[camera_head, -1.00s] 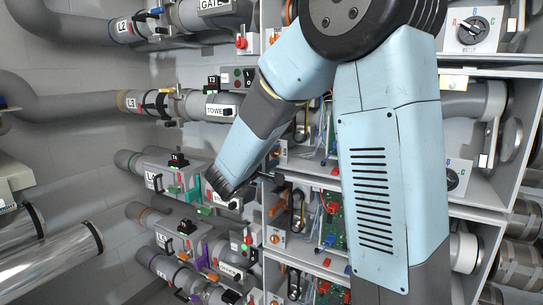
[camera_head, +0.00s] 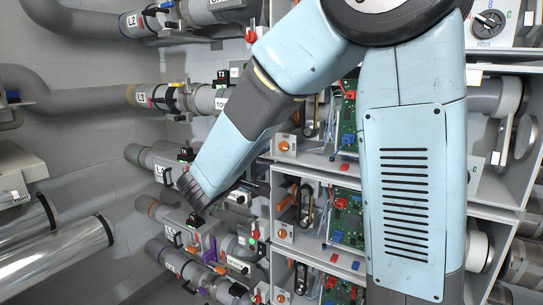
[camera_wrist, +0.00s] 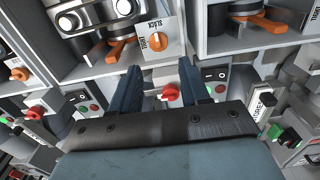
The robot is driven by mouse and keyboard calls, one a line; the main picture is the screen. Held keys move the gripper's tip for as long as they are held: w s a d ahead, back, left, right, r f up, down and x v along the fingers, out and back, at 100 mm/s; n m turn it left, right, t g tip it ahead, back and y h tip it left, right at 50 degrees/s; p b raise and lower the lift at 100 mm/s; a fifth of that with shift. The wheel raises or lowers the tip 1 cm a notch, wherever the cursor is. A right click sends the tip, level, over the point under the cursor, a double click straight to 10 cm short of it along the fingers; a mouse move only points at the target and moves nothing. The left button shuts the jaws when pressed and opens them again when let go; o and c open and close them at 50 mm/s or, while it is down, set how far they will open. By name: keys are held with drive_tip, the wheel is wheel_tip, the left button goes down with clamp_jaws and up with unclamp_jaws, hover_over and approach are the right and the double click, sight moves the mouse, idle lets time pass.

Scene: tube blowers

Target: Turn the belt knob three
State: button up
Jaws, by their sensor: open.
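Orange belt knobs sit on white plates at the left edges of the shelf bays. In the head view one is in the upper bay (camera_head: 284,146), one in the middle bay (camera_head: 281,234) and one in the lower bay (camera_head: 281,298). I cannot tell by number which is three. In the wrist view an orange knob (camera_wrist: 157,41) on a plate marked SLACK and TIGHT lies beyond my gripper (camera_wrist: 158,76). The gripper is open and empty, apart from that knob, its two fingers spread below it. In the head view the fingertips are hidden behind my wrist.
A red knob (camera_wrist: 170,92) shows between the fingers. Shelf edges (camera_head: 330,182) and green circuit boards (camera_head: 347,218) are close by. Pipes (camera_head: 62,103) run along the left wall.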

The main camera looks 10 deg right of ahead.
drive_tip(key=shift+v, duration=1.75)
drive_tip(key=s+d+f+m+g+y, duration=0.25)
drive_tip(key=s+d+m+g, duration=0.25)
drive_tip(key=s+d+g, duration=0.65)
drive_tip(key=s+r+m+t+y, duration=0.1)
drive_tip(key=s+m+t+y, duration=0.2)
drive_tip(key=s+y, duration=0.7)
drive_tip(key=shift+s+a+m+t, duration=0.25)
drive_tip(key=shift+s+t, duration=0.25)
drive_tip(key=shift+t, duration=0.25)
